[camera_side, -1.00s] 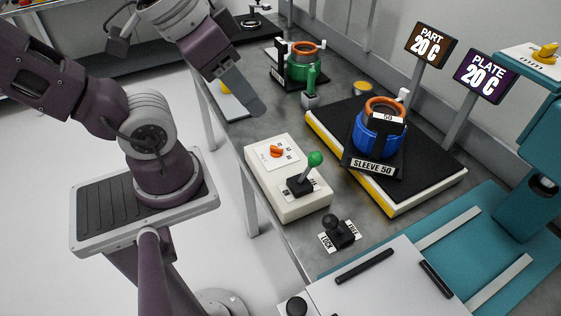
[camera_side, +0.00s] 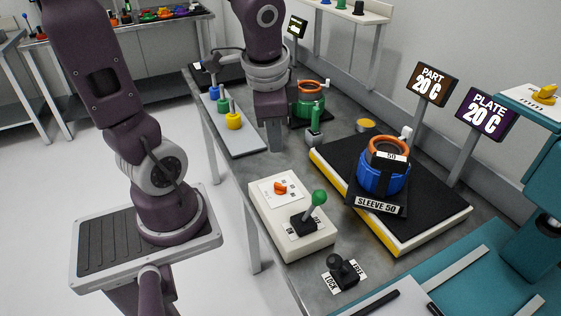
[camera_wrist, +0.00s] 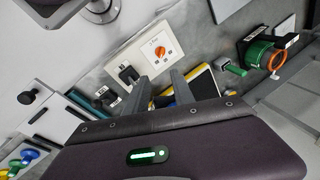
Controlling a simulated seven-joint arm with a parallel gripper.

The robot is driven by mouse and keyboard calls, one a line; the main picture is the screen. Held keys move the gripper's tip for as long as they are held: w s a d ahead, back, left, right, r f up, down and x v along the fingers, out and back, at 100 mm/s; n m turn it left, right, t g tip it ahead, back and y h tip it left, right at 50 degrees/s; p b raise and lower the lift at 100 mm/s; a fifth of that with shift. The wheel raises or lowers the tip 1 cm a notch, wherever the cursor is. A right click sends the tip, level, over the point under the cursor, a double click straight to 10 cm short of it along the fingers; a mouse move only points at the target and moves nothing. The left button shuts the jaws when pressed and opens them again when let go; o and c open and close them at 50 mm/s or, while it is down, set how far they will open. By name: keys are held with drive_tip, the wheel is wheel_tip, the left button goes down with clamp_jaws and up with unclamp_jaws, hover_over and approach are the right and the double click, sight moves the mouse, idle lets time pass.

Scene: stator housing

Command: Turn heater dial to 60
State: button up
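The heater dial (camera_side: 281,188) is a small orange knob on a white control box (camera_side: 318,240). The marks around it are too small to read. In the wrist view the dial (camera_wrist: 160,51) sits clear above the fingertips. My gripper (camera_side: 275,148) points down over the bench, beyond the box and above it, apart from the dial. In the wrist view its two grey fingers (camera_wrist: 160,80) are spread with nothing between them. The part display (camera_side: 432,83) and the plate display (camera_side: 487,111) both read 20 C.
A green-knobbed lever (camera_side: 319,198) stands beside the dial on the same box. A blue sleeve (camera_side: 379,181) with an orange ring stands on the black plate (camera_side: 447,211). A black lock knob (camera_side: 343,270) is in front. A green housing (camera_side: 311,92) stands farther back.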

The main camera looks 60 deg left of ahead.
sight(280, 184)
drive_tip(key=w+a+f+m+h, duration=0.1)
drive_tip(key=f, duration=0.2)
drive_tip(key=w+a+f+m+g, duration=0.1)
drive_tip(key=a+f+m, duration=0.1)
drive_tip(key=f, duration=0.2)
drive_tip(key=w+a+f+m+g+h, duration=0.1)
drive_tip(key=a+f+m, duration=0.1)
drive_tip(key=f, duration=0.1)
drive_tip(key=shift+w+a+f+h, duration=0.15)
drive_tip(key=shift+w+f+h, duration=0.15)
drive_tip(key=shift+w, duration=0.1)
drive_tip(key=shift+f, duration=3.85)
clamp_jaws()
drive_tip(key=n, duration=0.4)
drive_tip(key=shift+c, duration=2)
unclamp_jaws()
drive_tip(key=n, duration=0.4)
drive_tip(key=shift+n, duration=0.4)
drive_tip(key=shift+o, duration=1.3)
wheel_tip(280, 184, up, 6)
drive_tip(key=shift+r, duration=0.1)
